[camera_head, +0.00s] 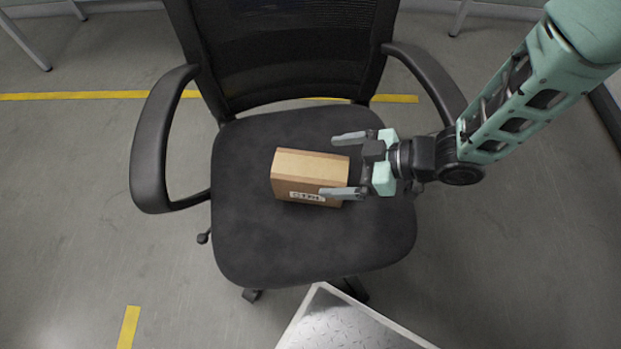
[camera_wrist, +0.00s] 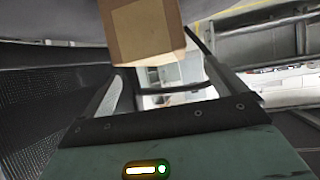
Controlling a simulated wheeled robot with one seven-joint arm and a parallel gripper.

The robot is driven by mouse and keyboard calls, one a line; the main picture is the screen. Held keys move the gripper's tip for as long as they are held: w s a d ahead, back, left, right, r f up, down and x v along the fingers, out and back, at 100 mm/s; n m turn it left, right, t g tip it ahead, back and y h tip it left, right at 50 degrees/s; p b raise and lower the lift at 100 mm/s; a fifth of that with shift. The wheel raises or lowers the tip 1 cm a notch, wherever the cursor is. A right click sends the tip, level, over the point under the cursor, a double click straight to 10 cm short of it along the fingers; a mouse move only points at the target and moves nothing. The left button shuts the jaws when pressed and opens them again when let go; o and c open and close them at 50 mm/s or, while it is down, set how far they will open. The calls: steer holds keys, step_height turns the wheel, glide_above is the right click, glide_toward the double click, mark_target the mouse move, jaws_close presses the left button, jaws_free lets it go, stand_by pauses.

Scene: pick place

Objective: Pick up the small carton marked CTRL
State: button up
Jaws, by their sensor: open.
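The small brown carton (camera_head: 308,174) sits on the black seat of an office chair (camera_head: 260,245). A white label on its front side reads roughly CTRL, partly unclear. My gripper (camera_head: 345,166) is open at the carton's right end, one finger towards the chair back and one near the carton's front right corner. In the head view the front finger overlaps the carton's edge; I cannot tell whether it touches. In the wrist view the carton (camera_wrist: 146,28) shows at the top, beyond and between the fingers of my gripper (camera_wrist: 160,85).
The chair has a mesh back (camera_head: 290,50) behind the carton and armrests at left (camera_head: 160,140) and right (camera_head: 430,80). A metal-topped platform (camera_head: 345,325) stands at the front. The seat left of and before the carton is clear.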

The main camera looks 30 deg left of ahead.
mark_target(313, 168)
steer(key=b+x, duration=0.2)
steer(key=x, duration=0.4)
steer(key=shift+s+a+f, duration=0.1)
steer(key=shift+s+a, duration=0.05)
steer(key=shift+a, duration=0.05)
steer(key=c, duration=1.4)
steer(key=shift+c, duration=0.2)
